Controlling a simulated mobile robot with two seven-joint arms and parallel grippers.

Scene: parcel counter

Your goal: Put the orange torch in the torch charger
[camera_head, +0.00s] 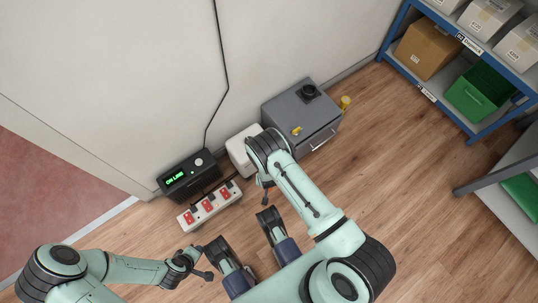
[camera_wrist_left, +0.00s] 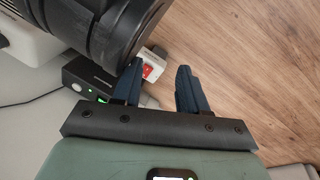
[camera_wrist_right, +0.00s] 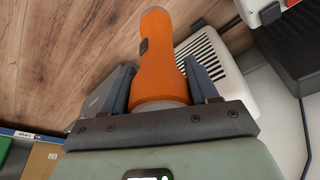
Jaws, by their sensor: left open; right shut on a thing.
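The orange torch (camera_wrist_right: 155,60) is between the fingers of my right gripper (camera_wrist_right: 158,74), which is shut on it. It points away from the wrist, with a dark switch on its side. In the head view my right forearm hides the torch and most of that gripper. A black round holder (camera_head: 309,92), which looks like the torch charger, stands on the grey cabinet, apart from the torch. My left gripper (camera_wrist_left: 160,70) is open and empty, with its fingers apart. In the head view it is low at the left, in front of the power strip.
A white vented box (camera_wrist_right: 208,52) lies beyond the torch. A power strip (camera_head: 210,207) with red switches and a black display box (camera_head: 189,177) stand by the wall. Blue shelving (camera_head: 405,72) holds boxes. The wooden floor between is clear.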

